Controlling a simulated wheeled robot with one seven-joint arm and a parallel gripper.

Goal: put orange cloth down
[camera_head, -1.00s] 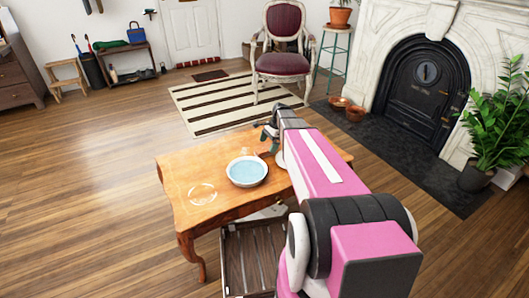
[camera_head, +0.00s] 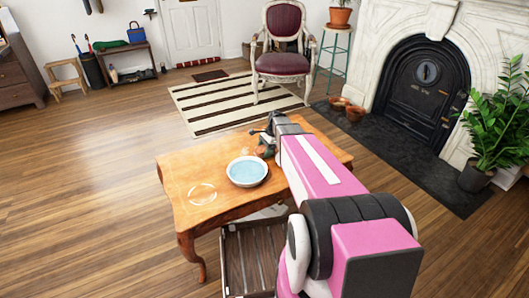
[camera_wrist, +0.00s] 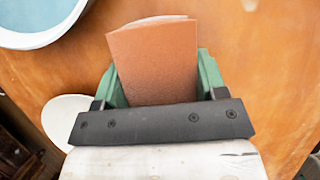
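In the wrist view the orange cloth (camera_wrist: 155,62) is a flat, folded, roughly rectangular piece. It sits between the two green fingers of my gripper (camera_wrist: 158,78), which touch its side edges. My gripper is shut on it. The wooden table (camera_wrist: 255,75) lies below; I cannot tell whether the cloth touches it. In the head view my gripper (camera_head: 266,142) is over the back of the table (camera_head: 225,205), just behind and right of the bowl, partly hidden by my arm.
A white bowl with a pale blue inside (camera_head: 247,171) stands on the table, close to my gripper; it also shows in the wrist view (camera_wrist: 40,38). A chair (camera_head: 283,62) stands behind.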

